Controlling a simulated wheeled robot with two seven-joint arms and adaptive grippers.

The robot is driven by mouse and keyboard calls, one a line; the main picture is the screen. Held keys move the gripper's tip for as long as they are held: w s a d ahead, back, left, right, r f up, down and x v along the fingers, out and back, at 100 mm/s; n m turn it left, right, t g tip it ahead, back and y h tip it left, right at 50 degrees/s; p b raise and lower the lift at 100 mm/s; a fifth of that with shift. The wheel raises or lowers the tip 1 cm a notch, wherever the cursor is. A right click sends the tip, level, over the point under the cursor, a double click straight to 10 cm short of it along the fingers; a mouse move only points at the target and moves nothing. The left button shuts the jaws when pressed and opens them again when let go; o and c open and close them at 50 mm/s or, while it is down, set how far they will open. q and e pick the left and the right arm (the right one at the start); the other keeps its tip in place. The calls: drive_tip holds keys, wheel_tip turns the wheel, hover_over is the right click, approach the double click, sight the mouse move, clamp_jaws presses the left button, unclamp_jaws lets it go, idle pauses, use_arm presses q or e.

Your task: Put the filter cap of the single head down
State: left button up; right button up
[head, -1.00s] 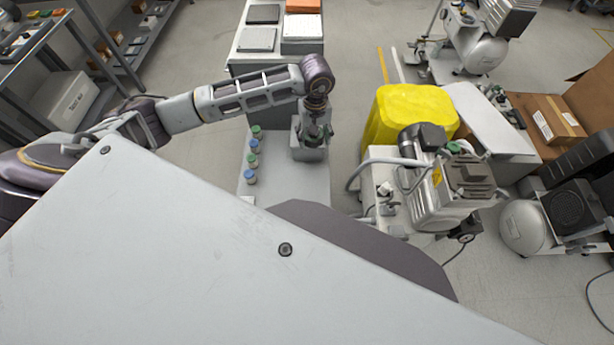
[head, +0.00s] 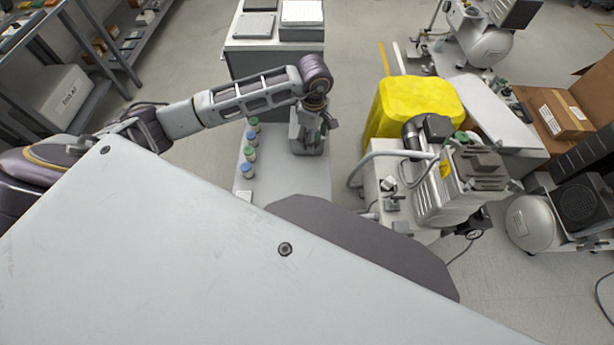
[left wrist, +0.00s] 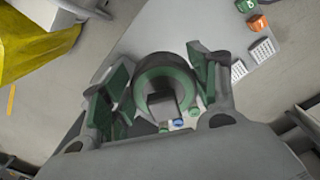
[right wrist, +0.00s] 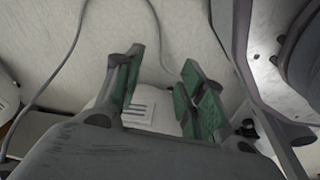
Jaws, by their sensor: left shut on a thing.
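The filter cap (left wrist: 165,82), a dark grey round piece with a green ring, sits between the fingers of my left gripper (left wrist: 160,95) in the left wrist view. The gripper is shut on it. In the head view my left gripper (head: 322,118) is over the grey box-like holder (head: 308,140) on the light grey table (head: 290,180); the cap is too small and covered there to tell contact. My right gripper (right wrist: 155,95) is open and empty in the right wrist view; the head view does not show it. A compressor (head: 450,185) stands right of the table.
Several small jars with green and blue lids (head: 248,153) stand along the table's left side. A cabinet (head: 275,60) adjoins the table's far end. The table's front middle is clear.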

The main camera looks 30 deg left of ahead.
drive_tip(key=w+a+r+b, duration=0.2)
drive_tip(key=w+r+b, duration=0.1)
drive_tip(key=r+b, duration=0.3)
drive_tip(key=w+a+r+b, duration=0.2)
drive_tip(key=w+r+b, duration=0.15)
drive_tip(key=r, duration=0.55)
use_arm(q)
wheel_tip(320, 180, down, 15)
drive_tip(key=a+n+b, duration=0.1)
drive_tip(key=n+b, duration=0.3)
drive_tip(key=n, duration=2)
drive_tip(key=shift+s+a+f, duration=0.15)
drive_tip(key=shift+s+a, duration=0.1)
drive_tip(key=shift+a, duration=0.1)
use_arm(e)
drive_tip(key=s+a+r+t+y, duration=0.2)
drive_tip(key=s+a+y, duration=0.1)
drive_tip(key=a, duration=0.3)
drive_tip(key=shift+a+r, duration=0.15)
drive_tip(key=shift+a, duration=0.1)
